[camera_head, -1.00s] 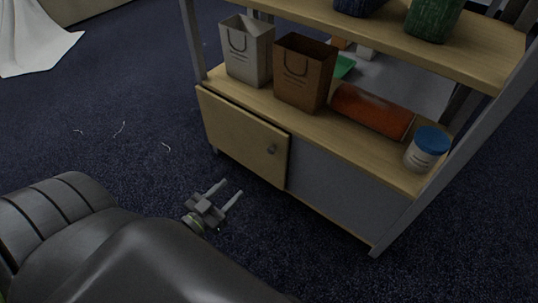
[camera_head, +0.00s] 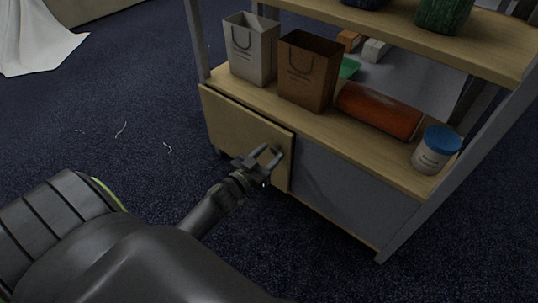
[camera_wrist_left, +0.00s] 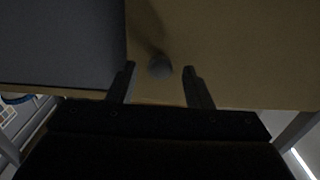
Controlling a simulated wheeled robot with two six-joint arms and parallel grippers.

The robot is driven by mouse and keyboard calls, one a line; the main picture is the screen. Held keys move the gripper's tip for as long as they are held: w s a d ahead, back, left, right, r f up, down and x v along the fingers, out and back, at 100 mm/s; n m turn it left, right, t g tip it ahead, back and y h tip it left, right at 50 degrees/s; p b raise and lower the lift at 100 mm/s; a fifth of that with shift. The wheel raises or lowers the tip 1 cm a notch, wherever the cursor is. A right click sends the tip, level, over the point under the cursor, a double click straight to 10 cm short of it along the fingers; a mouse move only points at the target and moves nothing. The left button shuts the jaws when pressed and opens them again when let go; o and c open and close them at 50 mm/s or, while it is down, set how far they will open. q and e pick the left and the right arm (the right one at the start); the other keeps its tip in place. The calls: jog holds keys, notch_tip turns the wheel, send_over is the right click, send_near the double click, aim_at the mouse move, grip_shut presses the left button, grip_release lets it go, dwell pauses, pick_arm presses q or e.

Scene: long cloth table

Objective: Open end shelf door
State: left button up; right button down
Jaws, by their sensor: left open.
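The end shelf (camera_head: 352,163) stands at the right in the head view. Its wooden door (camera_head: 226,121) covers the left half of the lower cabinet and looks closed. My left gripper (camera_head: 270,154) is open in front of the door's right part, and hides the knob in the head view. In the left wrist view the round dark knob (camera_wrist_left: 160,66) is on the door (camera_wrist_left: 230,50), between and a little beyond the two open fingertips (camera_wrist_left: 159,70). I cannot tell whether a finger touches it. My right gripper is not in view.
On the shelf above the door stand a white bag (camera_head: 251,50), a brown bag (camera_head: 308,72), an orange roll (camera_head: 378,111) and a blue-lidded jar (camera_head: 436,150). A grey panel (camera_head: 345,195) is right of the door. The dark carpet (camera_head: 110,90) left of the shelf is mostly clear.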

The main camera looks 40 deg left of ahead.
pick_arm(q)
jog(key=shift+w, duration=0.2)
grip_shut()
jog(key=shift+s, duration=0.25)
